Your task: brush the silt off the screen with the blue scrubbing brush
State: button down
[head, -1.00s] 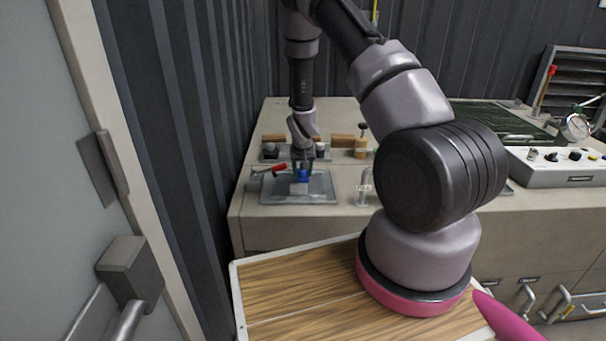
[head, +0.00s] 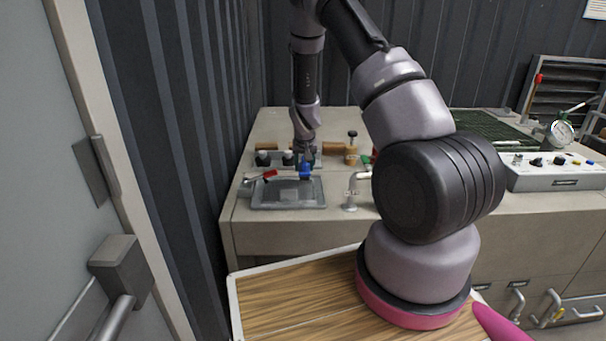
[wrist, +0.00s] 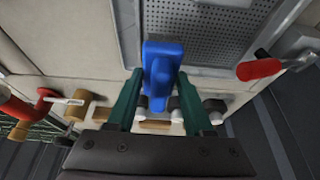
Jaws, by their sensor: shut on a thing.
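My gripper (head: 305,165) is shut on the blue scrubbing brush (head: 306,172), near the back right edge of the grey sink tray in the head view. In the wrist view the green fingers of my gripper (wrist: 157,82) stand either side of the blue brush (wrist: 160,62). The perforated grey screen (wrist: 215,38) lies beyond the brush in the wrist view; in the head view the screen (head: 285,196) sits in the tray. I cannot make out silt on it, or whether the bristles touch it.
A red-handled valve (head: 268,175) stands at the tray's left; it also shows in the wrist view (wrist: 260,69). Several dark knobs and wooden blocks line the back. A control box (head: 555,172) is farther right.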

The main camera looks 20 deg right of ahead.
jog(key=shift+r, duration=1.6)
